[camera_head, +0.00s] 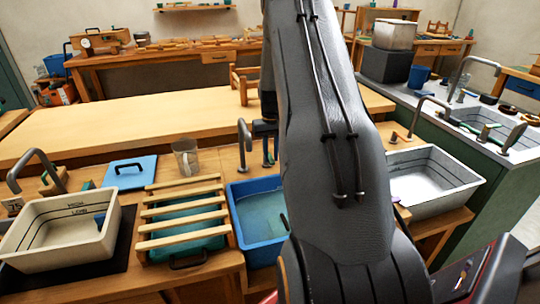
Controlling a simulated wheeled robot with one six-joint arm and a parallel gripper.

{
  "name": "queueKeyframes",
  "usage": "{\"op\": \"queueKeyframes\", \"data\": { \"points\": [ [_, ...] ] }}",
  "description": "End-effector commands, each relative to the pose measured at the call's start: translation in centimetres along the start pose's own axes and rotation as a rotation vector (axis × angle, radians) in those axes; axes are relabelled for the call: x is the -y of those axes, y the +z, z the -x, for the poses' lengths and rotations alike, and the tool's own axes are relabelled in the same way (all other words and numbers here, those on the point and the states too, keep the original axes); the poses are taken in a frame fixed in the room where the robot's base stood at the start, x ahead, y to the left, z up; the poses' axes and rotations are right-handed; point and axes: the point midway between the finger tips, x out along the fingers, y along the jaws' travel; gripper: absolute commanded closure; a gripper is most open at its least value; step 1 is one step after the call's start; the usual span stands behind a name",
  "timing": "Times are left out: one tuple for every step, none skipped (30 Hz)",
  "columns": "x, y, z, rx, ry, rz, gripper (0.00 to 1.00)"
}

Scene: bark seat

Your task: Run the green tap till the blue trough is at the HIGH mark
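The blue trough (240,238) stands on the wooden bench, left of my arm, with pale blue-green water inside. My arm covers its right side, and I cannot make out a HIGH mark on it. A grey gooseneck tap (243,133) stands behind the trough; I cannot tell its handle colour. The dark end of my arm (265,128) reaches down beside this tap, partly hidden by my forearm. I cannot tell whether the gripper touches the tap, or whether it is open or shut. No running water shows clearly.
A cream trough (100,249) marked HIGH and LOW stands at left under another tap (35,160). A slatted rack (185,213), blue board (130,172) and clear jug (186,157) lie between. A white trough (430,205) and sink counter (395,92) are at right.

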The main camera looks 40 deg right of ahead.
Motion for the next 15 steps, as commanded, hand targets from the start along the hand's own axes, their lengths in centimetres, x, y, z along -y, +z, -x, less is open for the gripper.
{"op": "queueKeyframes", "data": {
  "points": [
    [0.0, 0.0, 0.0, -0.001, 0.000, 0.000, 0.70],
    [0.0, 0.0, 0.0, -0.001, 0.000, 0.001, 0.65],
    [0.1, 0.0, 0.0, -0.001, 0.000, 0.002, 0.64],
    [0.1, 0.0, 0.0, -0.001, 0.000, 0.002, 0.64],
    [0.1, 0.0, 0.0, -0.001, 0.000, 0.003, 0.64],
    [0.1, 0.0, 0.0, -0.001, 0.000, 0.003, 0.64],
    [0.1, 0.0, 0.0, -0.001, 0.000, 0.003, 0.64],
    [0.1, 0.0, 0.0, -0.001, 0.000, 0.004, 0.64],
    [0.1, 0.0, 0.0, -0.001, 0.000, 0.004, 0.64],
    [0.1, -0.1, 0.0, -0.001, 0.000, 0.004, 0.64],
    [0.1, -0.1, 0.1, -0.001, 0.000, 0.004, 0.64],
    [0.1, -0.1, 0.2, -0.002, 0.000, 0.004, 0.64],
    [0.1, -0.1, 0.5, -0.002, 0.000, 0.004, 0.64],
    [0.1, -0.1, 0.7, -0.003, 0.000, 0.004, 0.64],
    [0.1, -0.1, 1.2, -0.003, 0.000, 0.004, 0.64]
  ]
}}
